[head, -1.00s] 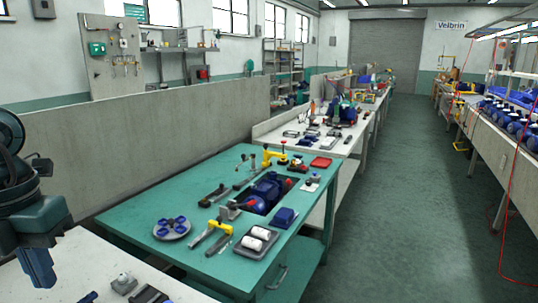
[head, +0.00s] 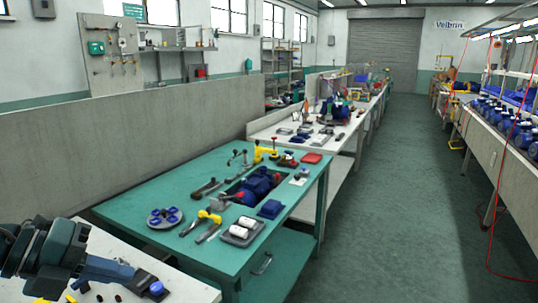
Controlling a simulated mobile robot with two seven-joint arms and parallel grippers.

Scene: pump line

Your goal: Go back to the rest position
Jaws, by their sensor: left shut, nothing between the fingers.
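My left gripper (head: 126,272) is at the lower left, over the near white bench (head: 190,285). Its blue fingers point to the right and are shut with nothing between them. Its dark wrist and arm come in from the left edge. A dark part with a blue round cap (head: 156,288) shows on the bench just beyond the fingertips in the picture; I cannot tell the gap between them. My right gripper is not in view.
The green workbench (head: 130,206) beyond holds a blue pump (head: 258,182), a round plate with blue parts (head: 165,217), a grey tray with white cylinders (head: 241,232), yellow-handled clamps and a red tray (head: 312,158). The aisle floor (head: 400,200) at right is clear.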

